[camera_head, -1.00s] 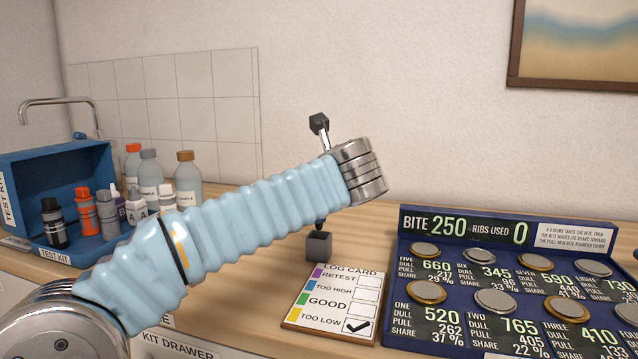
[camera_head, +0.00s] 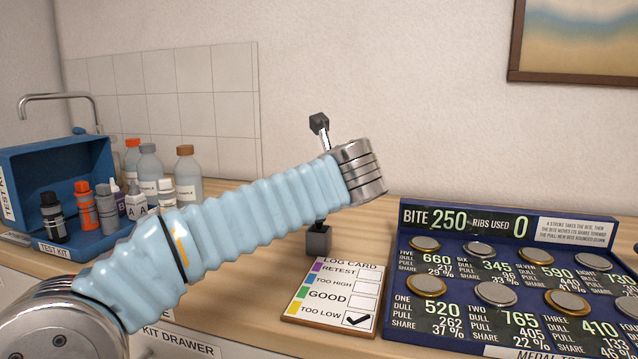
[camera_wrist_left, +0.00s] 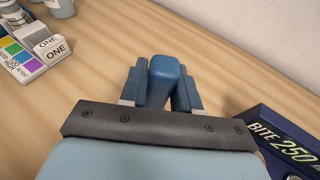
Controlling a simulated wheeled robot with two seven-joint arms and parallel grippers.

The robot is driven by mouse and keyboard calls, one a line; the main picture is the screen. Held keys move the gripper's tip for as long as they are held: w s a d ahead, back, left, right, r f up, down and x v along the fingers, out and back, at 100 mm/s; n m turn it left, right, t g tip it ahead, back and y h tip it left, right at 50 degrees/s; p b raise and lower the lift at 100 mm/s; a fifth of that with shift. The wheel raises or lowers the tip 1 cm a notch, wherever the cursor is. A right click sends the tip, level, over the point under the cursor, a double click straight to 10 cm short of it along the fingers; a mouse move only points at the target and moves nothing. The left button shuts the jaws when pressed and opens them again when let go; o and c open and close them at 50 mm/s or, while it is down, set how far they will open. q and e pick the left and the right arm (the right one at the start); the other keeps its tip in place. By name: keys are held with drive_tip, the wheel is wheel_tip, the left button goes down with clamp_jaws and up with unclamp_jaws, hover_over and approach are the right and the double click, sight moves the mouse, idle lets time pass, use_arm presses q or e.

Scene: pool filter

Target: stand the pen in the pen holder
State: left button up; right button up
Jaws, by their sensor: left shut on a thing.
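The pen (camera_wrist_left: 162,76) is a dark blue piece seen nearly end-on in the left wrist view. My left gripper (camera_wrist_left: 160,84) is shut on it, with a finger on each side. In the head view my left arm hides most of the gripper and pen. A small dark piece, perhaps the pen's lower end, shows below the arm (camera_head: 320,222). It appears to meet the top of the pen holder (camera_head: 319,240), a dark grey cube on the counter behind the log card. I cannot tell whether it is inside. The holder is hidden in the wrist view. My right gripper is out of sight.
A log card (camera_head: 331,297) lies in front of the holder. A blue medal board (camera_head: 440,234) stands close on the right. A blue test kit (camera_head: 45,160) with several bottles is at the left. The wall (camera_head: 420,120) is behind.

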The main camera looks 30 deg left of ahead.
use_arm(q)
drive_tip(key=shift+f+b, duration=0.45)
drive_tip(key=shift+f, duration=0.35)
drive_tip(key=o, duration=1.6)
wheel_tip(320, 180, up, 3)
drive_tip(key=p, duration=0.3)
drive_tip(key=shift+r+p, duration=0.2)
drive_tip(key=shift+p, duration=0.15)
drive_tip(key=shift+r+p, duration=0.5)
drive_tip(key=shift+r, duration=2.3)
